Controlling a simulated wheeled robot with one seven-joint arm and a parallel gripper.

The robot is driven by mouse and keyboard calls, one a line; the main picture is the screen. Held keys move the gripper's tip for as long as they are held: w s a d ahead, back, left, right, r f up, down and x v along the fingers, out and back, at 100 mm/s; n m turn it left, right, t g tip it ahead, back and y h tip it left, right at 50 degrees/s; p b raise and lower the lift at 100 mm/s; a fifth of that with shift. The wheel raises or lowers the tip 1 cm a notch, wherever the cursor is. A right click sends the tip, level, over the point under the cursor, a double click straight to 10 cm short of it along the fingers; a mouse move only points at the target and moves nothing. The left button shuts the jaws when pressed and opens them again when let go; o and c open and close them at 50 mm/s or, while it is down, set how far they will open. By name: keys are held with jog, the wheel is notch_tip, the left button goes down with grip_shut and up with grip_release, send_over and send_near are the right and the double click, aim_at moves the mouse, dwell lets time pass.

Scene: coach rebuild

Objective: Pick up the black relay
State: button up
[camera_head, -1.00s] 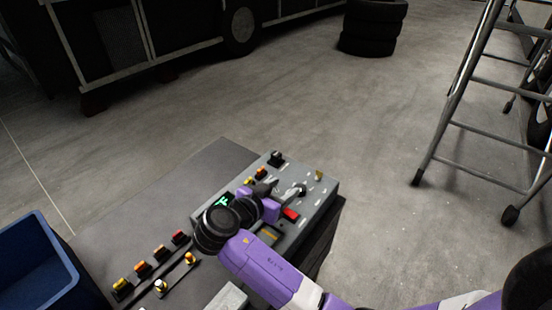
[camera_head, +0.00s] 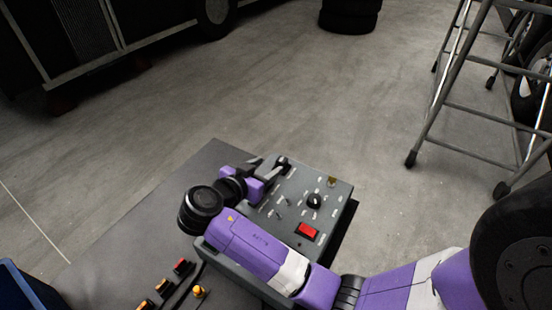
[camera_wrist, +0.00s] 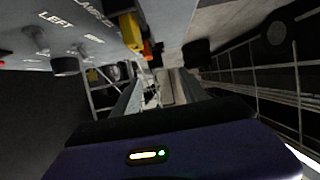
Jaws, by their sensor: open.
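The black relay (camera_head: 283,163) stands at the far edge of the grey control box's top panel (camera_head: 290,225). In the wrist view, a black block (camera_wrist: 197,52) that appears to be this relay stands beside an orange one (camera_wrist: 147,50) and a yellow one (camera_wrist: 130,32). My gripper (camera_head: 264,167) is open and empty, its fingers just left of the relay in the head view. The wrist view also shows its fingers (camera_wrist: 160,85), with the relay outside them. The gripper hides the orange and yellow relays in the head view.
The panel bears a black knob (camera_head: 314,200), a red switch (camera_head: 308,230) and small toggles. A ladder (camera_head: 440,100) stands right.

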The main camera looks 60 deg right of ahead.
aim_at(279, 163)
jog(key=x, duration=0.2)
jog(key=b+x, duration=0.1)
jog(key=x, duration=0.3)
jog(key=shift+s+a+f+b, duration=0.2)
jog(key=shift+s+f+b, duration=0.1)
jog(key=shift+s+b, duration=0.1)
jog(key=shift+w+d+f, duration=0.1)
jog(key=shift+d+f, duration=0.1)
jog(key=shift+d, duration=0.45)
grip_shut()
